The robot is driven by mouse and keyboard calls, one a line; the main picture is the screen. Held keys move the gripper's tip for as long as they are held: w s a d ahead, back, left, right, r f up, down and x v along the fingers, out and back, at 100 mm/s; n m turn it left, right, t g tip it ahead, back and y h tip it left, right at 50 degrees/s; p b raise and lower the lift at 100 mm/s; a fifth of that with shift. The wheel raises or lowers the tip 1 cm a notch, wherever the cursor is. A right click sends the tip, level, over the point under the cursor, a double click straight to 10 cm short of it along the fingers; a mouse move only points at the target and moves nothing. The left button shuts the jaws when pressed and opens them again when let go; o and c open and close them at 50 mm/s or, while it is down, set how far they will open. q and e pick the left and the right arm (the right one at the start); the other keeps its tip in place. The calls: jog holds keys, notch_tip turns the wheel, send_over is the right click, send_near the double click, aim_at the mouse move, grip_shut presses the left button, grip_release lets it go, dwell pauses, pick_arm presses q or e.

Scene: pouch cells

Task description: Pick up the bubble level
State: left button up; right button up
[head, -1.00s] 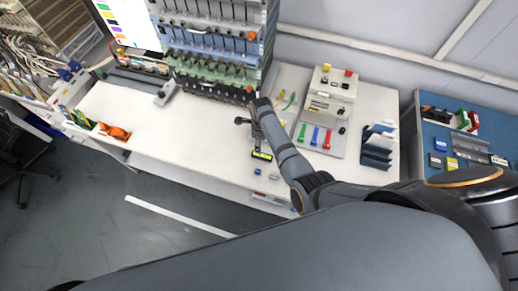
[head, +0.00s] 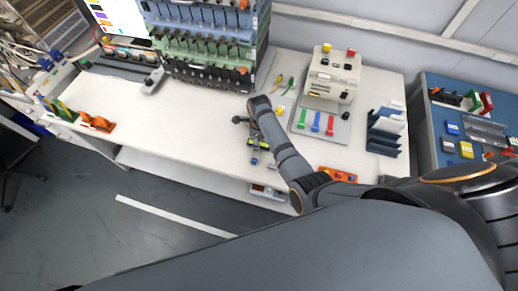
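The bubble level appears to be the small dark bar with a yellow-green part (head: 258,145) on the white table near its front edge, in the head view. My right arm reaches in from the right, over the table. Its gripper (head: 246,123) is dark and small, just above and beside the level in the picture. The wrist and forearm hide part of it, so I cannot tell its opening or whether it touches the level. My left gripper is not in view.
Right of my arm are a board with green, blue and red handles (head: 316,122), a dark blue slotted holder (head: 384,130) and an orange tray (head: 338,174). The table's left middle is clear.

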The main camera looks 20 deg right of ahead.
jog(key=shift+f, duration=0.4)
grip_shut()
jog(key=shift+r, duration=0.1)
